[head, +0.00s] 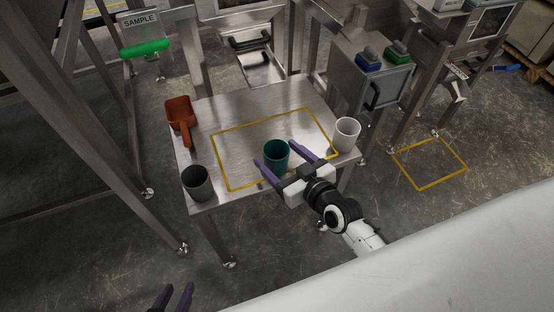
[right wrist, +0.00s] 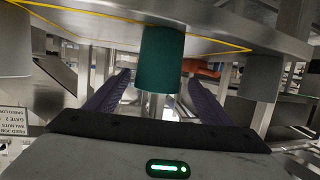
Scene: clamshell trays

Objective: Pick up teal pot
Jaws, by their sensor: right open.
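The teal pot (head: 276,156) stands upright on the metal table, inside the yellow outline near its front edge. My right gripper (head: 276,154) is open, with one purple finger on each side of the teal pot. In the right wrist view the teal pot (right wrist: 160,60) shows between the two spread fingers of the right gripper (right wrist: 159,80), with gaps on both sides. That view looks upside down. My left gripper (head: 176,290) shows only its purple fingers at the bottom edge, spread apart with nothing between them.
A white pot (head: 347,134) stands close right of my right gripper. A dark grey pot (head: 197,184) stands at the table's front left corner. A red-brown scoop (head: 180,116) lies at the left edge. The back middle of the table (head: 250,105) is clear.

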